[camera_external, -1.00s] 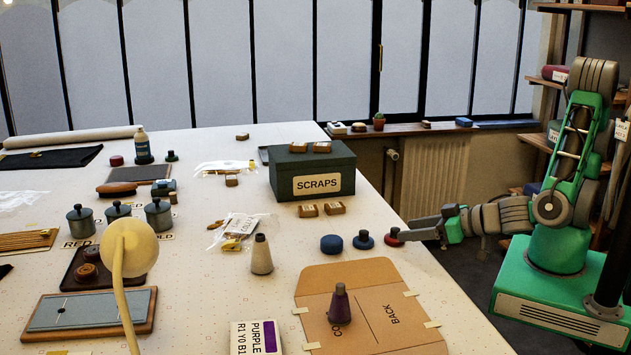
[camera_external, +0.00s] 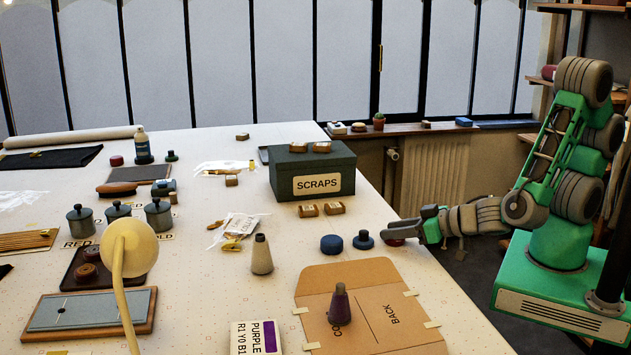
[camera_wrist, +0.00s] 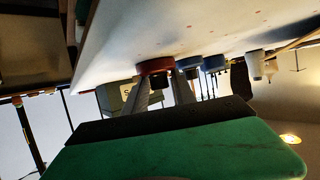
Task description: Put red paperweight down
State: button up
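The red paperweight (camera_external: 393,242) sits at the right edge of the table (camera_external: 440,290), mostly hidden by my gripper (camera_external: 390,232) in the external view. In the wrist view the paperweight (camera_wrist: 155,66) shows as a red disc with a dark knob, its flat side against the tabletop. The two fingers of my gripper (camera_wrist: 160,82) stand on either side of the knob. They look spread, with a narrow gap at the knob, so my gripper appears open around it.
A blue paperweight (camera_external: 363,240) and a wider blue disc (camera_external: 332,244) stand left of the red one. A cardboard folder (camera_external: 375,320) with a purple cone (camera_external: 339,303) lies in front. The green SCRAPS box (camera_external: 312,172) stands behind.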

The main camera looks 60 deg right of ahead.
jog(key=shift+f, duration=0.1)
grip_shut()
jog(key=shift+f, duration=0.1)
